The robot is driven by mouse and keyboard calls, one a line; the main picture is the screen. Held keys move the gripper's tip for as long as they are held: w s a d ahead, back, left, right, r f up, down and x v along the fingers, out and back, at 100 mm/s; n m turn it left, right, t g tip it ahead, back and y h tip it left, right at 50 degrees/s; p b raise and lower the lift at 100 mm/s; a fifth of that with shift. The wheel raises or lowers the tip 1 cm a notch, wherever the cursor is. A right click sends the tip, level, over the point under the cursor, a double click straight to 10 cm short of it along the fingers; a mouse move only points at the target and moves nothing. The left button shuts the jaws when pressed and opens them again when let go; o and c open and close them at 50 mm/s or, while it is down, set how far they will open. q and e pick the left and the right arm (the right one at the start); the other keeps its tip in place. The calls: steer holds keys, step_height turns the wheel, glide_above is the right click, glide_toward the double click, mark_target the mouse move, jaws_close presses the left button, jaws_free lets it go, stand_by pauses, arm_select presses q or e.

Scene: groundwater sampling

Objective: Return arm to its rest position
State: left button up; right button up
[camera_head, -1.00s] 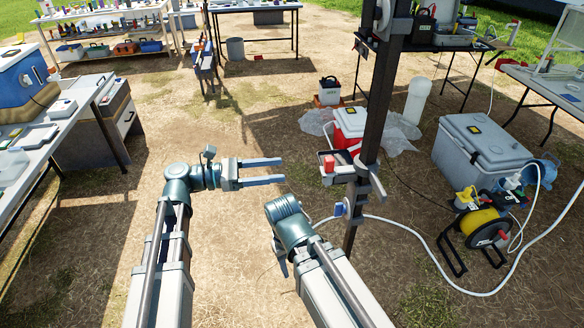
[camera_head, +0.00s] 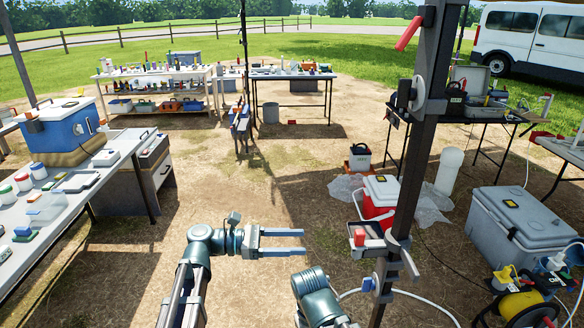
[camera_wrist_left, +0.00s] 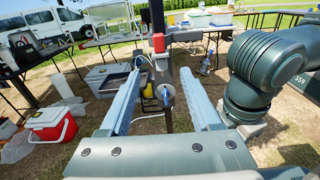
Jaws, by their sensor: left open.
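My left gripper (camera_head: 303,243) points to the right in the head view, low in the middle of the picture. Its two long fingers are apart with nothing between them. In the left wrist view the same open fingers (camera_wrist_left: 164,97) reach forward, with the dark post visible behind the gap. My right arm (camera_head: 318,298) shows at the bottom of the head view, its teal wrist angled up; its fingers are not visible there. In the left wrist view a teal arm joint (camera_wrist_left: 268,65) fills the right side.
A dark post (camera_head: 408,150) with a small tray (camera_head: 366,247) stands right of my left gripper. A red cooler (camera_head: 381,195) and grey chest (camera_head: 520,222) are beyond. A table (camera_head: 62,212) stands at left. Open dirt lies ahead.

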arm_select(q)
steer(key=s+a+f+m+y, duration=0.2)
steer(key=f+m+y, duration=0.3)
steer(key=f, duration=0.3)
steer(key=s+a+f+m+y, duration=0.2)
steer(key=s+f+m+y, duration=0.15)
steer(key=f, duration=0.45)
steer(key=s+a+f+m+y, duration=0.2)
steer(key=a+f+m+y, duration=0.3)
steer(key=a+m+y, duration=0.6)
steer(key=s+d+r+m+p, duration=0.2)
steer(key=s+d+r+p, duration=0.4)
steer(key=d+p, duration=0.1)
steer(key=shift+d+r+g, duration=0.3)
steer(key=shift+d+g, duration=0.1)
steer(key=shift+d, duration=0.5)
steer(key=shift+s+h, duration=0.1)
steer(key=shift+h, duration=0.15)
